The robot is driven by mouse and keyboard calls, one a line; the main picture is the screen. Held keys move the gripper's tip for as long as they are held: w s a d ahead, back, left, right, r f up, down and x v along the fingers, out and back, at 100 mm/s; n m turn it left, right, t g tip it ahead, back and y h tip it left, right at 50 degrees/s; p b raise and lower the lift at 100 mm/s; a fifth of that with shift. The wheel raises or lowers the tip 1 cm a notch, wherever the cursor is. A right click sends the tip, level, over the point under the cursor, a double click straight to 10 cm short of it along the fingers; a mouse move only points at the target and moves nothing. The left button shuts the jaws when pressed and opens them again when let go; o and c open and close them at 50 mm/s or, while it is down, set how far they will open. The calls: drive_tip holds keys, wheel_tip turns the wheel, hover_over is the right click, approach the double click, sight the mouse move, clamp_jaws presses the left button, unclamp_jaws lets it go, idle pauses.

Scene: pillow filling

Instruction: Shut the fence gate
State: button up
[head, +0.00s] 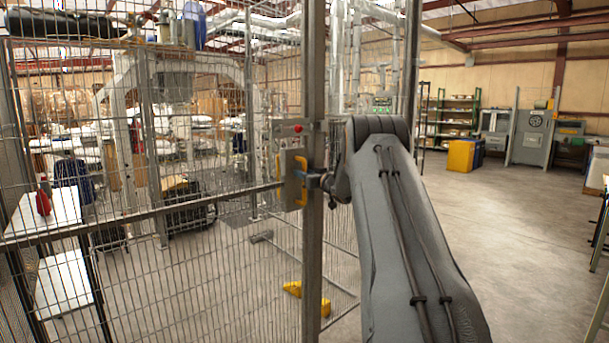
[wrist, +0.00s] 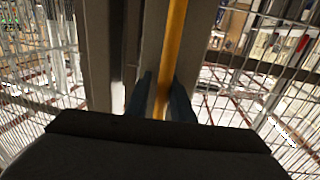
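The fence gate is a wire-mesh panel in a grey metal frame (head: 313,250) in the head view. A yellow handle (head: 303,180) is on a plate beside the frame's upright, below a red button (head: 299,128). My gripper (head: 316,181) is at this upright, at handle height, partly hidden by my arm. In the wrist view the yellow handle (wrist: 176,25) runs between the two dark fingers of my gripper (wrist: 163,84). Gaps seem to show beside the handle, so the fingers look open around it; contact is not clear. My arm hides part of the gateway.
Another upright post (head: 411,50) stands right of the gate's upright, behind my arm. Mesh fencing fills the left, with a white table (head: 45,215) behind it. A yellow floor piece (head: 308,298) lies low behind the mesh. Open concrete floor (head: 520,230) is on the right.

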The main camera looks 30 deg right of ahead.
drive_tip(key=shift+w+a+r, duration=0.1)
drive_tip(key=shift+w+a, duration=0.05)
drive_tip(key=shift+a, duration=0.25)
drive_tip(key=s+d+b, duration=0.1)
drive_tip(key=s, duration=0.7)
drive_tip(key=shift+a, duration=0.1)
